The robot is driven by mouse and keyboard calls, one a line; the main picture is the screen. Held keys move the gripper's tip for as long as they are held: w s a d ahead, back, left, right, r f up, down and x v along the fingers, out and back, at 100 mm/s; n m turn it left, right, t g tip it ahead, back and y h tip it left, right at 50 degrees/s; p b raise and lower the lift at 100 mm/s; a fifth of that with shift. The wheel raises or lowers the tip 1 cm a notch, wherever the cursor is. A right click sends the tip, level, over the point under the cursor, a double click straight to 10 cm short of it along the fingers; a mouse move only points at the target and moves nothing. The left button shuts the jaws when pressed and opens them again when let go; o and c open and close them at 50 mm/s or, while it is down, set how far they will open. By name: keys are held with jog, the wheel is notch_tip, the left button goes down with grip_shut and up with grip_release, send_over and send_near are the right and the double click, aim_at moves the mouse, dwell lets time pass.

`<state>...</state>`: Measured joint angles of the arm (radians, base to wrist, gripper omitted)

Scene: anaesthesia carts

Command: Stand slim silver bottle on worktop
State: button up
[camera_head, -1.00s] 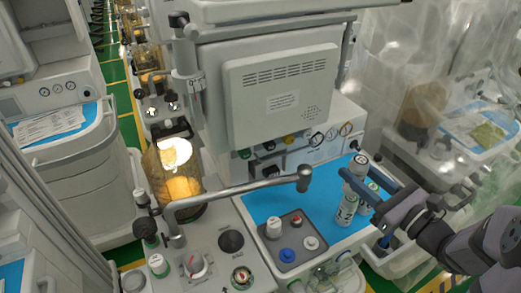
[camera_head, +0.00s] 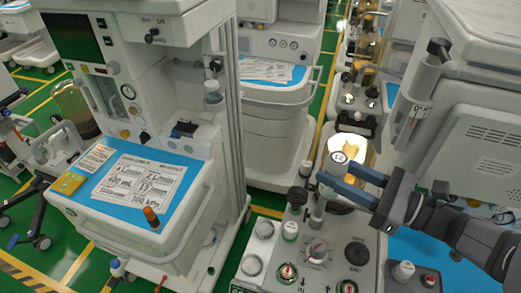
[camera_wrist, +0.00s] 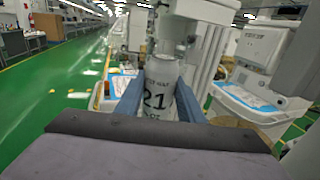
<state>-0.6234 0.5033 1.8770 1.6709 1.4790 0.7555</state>
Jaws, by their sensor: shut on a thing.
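The slim silver bottle (camera_head: 338,160) is held roughly upright between the two blue fingers of my gripper (camera_head: 335,172). The near finger covers part of its body in the head view. In the wrist view, the bottle (camera_wrist: 159,98) fills the space between the fingers (camera_wrist: 158,97), with dark "21" lettering facing the camera. It is in front of the lit amber canister, above the right cart. One blue worktop (camera_head: 195,190) is on the left cart, partly covered by printed sheets. Another blue worktop (camera_head: 405,245) is at the lower right, below my arm.
An orange-topped small item (camera_head: 151,216) stands at the left worktop's front corner. A yellow pad (camera_head: 68,183) and printed sheets (camera_head: 143,183) lie there too. Knobs and gauges (camera_head: 318,248) crowd the right cart below the bottle. A vertical post (camera_head: 228,110) rises between the carts.

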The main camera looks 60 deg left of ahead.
jog(key=s+a+f+g+b, duration=0.1)
jog(key=s+a+f+b, duration=0.35)
jog(key=s+a, duration=0.5)
jog(key=s+a+f+b, duration=0.4)
jog(key=s+a+f, duration=0.3)
jog(key=a, duration=0.4)
jog(key=s+a+n+g+h+b, duration=0.1)
jog(key=s+a+b, duration=0.3)
jog(key=s, duration=0.9)
jog(key=s+a+n+b, duration=0.1)
jog(key=s+a+b, duration=0.3)
jog(key=s, duration=1)
jog(key=shift+w+a+f+p, duration=0.1)
jog(key=shift+f+p, duration=0.1)
jog(key=shift+f, duration=1.55)
jog(key=shift+w+a+f+p, duration=0.1)
jog(key=shift+f+p, duration=0.1)
jog(key=shift+f, duration=1.5)
jog(key=shift+w+a+f+p, duration=0.1)
jog(key=shift+f+p, duration=0.1)
jog(key=shift+f, duration=1.55)
jog(key=shift+f+b, duration=0.2)
jog(key=shift+b, duration=0.1)
jog(key=o, duration=1.2)
jog(key=shift+r, duration=0.1)
